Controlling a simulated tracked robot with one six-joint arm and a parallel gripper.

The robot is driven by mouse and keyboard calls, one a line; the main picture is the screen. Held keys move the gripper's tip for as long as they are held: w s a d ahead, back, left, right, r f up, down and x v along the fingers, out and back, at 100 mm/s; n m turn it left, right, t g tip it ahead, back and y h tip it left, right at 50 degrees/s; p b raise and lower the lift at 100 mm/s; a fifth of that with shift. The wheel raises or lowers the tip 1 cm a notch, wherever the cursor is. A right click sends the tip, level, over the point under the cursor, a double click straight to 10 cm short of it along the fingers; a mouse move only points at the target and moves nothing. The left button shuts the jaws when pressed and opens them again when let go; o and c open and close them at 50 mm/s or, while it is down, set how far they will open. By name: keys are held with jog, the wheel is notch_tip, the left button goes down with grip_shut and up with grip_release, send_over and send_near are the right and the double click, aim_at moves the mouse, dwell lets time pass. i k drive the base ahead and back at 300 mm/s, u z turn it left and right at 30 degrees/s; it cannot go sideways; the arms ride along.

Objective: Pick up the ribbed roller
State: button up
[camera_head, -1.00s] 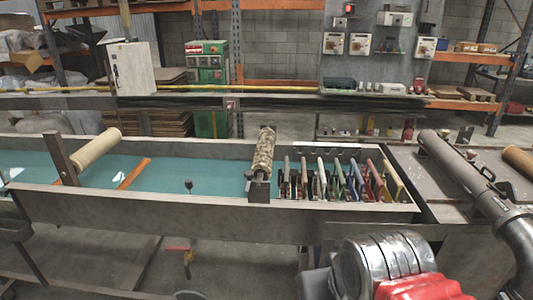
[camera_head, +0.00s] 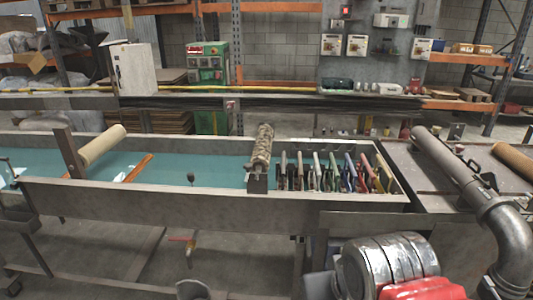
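A mottled brown and cream roller (camera_head: 262,147) with an uneven, ribbed-looking surface lies across the long trough (camera_head: 130,200), slanting away from me. Its near end sits at a dark metal bracket (camera_head: 257,183) on the trough's front wall. A smoother tan roller (camera_head: 102,146) lies across the trough at the left, beside an upright post. My gripper's fingers are not visible. A silver banded cylinder with a red part at the bottom right seems to belong to my arm, well apart from both rollers.
Several coloured upright plates (camera_head: 335,170) stand in the trough right of the mottled roller. A tap (camera_head: 188,245) hangs below the trough. A yellow rail (camera_head: 60,90) runs behind.

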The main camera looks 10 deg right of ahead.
aim_at(261, 158)
jog(key=u, duration=0.05)
jog(key=k, duration=1.1)
jog(key=u, duration=0.15)
jog(key=i, duration=0.45)
jog(key=u, duration=0.5)
jog(key=i, duration=0.85)
jog(key=u, duration=0.75)
jog(key=i, duration=1.55)
jog(key=u, duration=0.15)
